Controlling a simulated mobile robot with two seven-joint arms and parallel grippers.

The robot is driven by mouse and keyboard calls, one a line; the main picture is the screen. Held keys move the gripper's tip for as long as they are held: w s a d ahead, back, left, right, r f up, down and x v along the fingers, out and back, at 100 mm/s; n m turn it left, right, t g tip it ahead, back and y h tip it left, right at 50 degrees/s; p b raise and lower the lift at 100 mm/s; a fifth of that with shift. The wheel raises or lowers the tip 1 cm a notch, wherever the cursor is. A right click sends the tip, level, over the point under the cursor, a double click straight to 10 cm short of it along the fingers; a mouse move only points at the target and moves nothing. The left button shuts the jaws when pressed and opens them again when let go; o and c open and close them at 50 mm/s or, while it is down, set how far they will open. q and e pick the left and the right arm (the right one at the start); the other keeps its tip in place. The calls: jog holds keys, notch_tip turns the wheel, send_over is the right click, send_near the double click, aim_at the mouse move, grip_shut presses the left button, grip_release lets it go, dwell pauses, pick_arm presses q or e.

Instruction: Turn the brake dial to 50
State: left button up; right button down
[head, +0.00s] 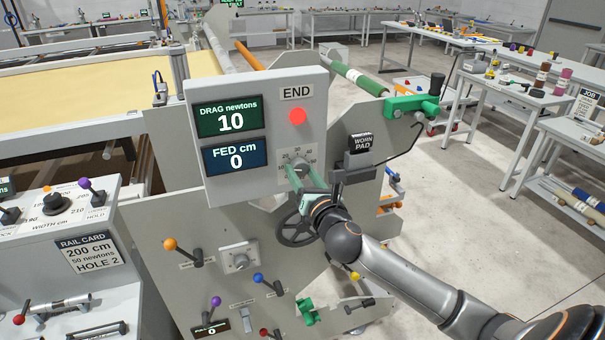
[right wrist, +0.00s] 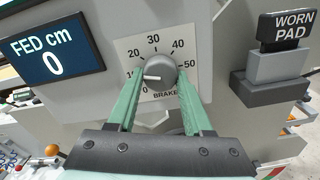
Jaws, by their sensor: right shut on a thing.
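The brake dial (right wrist: 162,72) is a round grey knob on a pale scale plate marked from 0 to 50. Its white pointer line points left, close to the 10 mark. In the head view the dial (head: 299,160) sits low on the grey control box, below the red button. My right gripper (right wrist: 160,84) has its two green fingers on either side of the knob, shut on it; it also shows in the head view (head: 297,176). The drag display (head: 231,118) reads 10 newtons. My left gripper is not in view.
The fed display (head: 233,158) reads 0 cm. A red button (head: 297,116) under END is above the dial. A worn pad holder (head: 360,152) stands to the right. A dark handwheel (head: 296,228) and several coloured-knob levers are below. A rail card (head: 90,252) reads 50 newtons.

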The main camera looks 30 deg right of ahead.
jog(key=m, duration=0.4)
jog(key=shift+m, duration=0.4)
jog(key=m, duration=0.5)
jog(key=shift+a+r, duration=0.1)
jog(key=m, duration=0.5)
jog(key=shift+r, duration=0.1)
jog(key=m, duration=0.4)
jog(key=shift+m, duration=0.3)
jog(key=m, duration=0.6)
jog(key=shift+r, duration=0.15)
jog(key=m, duration=0.6)
jog(key=shift+m, duration=0.7)
jog(key=shift+c, duration=1.5)
grip_release()
jog(key=shift+d, duration=0.2)
